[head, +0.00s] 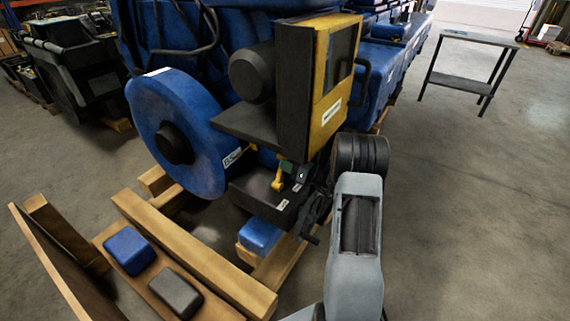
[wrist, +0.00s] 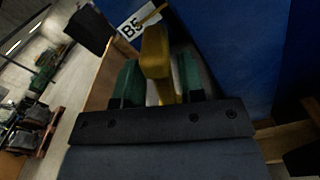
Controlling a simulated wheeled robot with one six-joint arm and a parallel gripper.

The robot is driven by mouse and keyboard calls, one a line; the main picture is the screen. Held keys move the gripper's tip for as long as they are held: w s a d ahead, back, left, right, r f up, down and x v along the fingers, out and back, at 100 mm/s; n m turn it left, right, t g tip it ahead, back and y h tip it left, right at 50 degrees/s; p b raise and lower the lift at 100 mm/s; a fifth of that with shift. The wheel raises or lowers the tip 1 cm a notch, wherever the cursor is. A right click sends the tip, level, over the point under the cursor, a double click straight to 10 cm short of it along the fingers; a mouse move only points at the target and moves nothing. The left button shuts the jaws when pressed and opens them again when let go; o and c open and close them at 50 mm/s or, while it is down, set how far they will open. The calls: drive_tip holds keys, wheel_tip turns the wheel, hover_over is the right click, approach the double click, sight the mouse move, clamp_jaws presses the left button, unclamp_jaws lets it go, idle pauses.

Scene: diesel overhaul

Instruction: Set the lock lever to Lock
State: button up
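The lock lever (head: 278,179) is a small yellow handle standing roughly upright on a dark base below the yellow-edged cabinet. White labels (head: 282,204) sit near its foot, too small to read. My gripper (head: 301,176) has green fingertips and is just right of the lever in the head view. In the wrist view, the lever (wrist: 156,52) shows in line with the gap between the fingertips (wrist: 160,72). A light gap shows between the left finger and the lever's stem, so the gripper looks open. Contact with the right finger cannot be told.
A big blue engine with a round flywheel housing (head: 178,133) stands on wooden beams (head: 190,250). The yellow-edged cabinet (head: 323,85) overhangs the lever. A blue block (head: 130,250) and a grey block (head: 174,293) lie on the wood. Floor on the right is clear up to a table (head: 462,82).

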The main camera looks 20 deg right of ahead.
drive_tip(key=shift+w+a, duration=0.45)
drive_tip(key=shift+w, duration=0.15)
clamp_jaws()
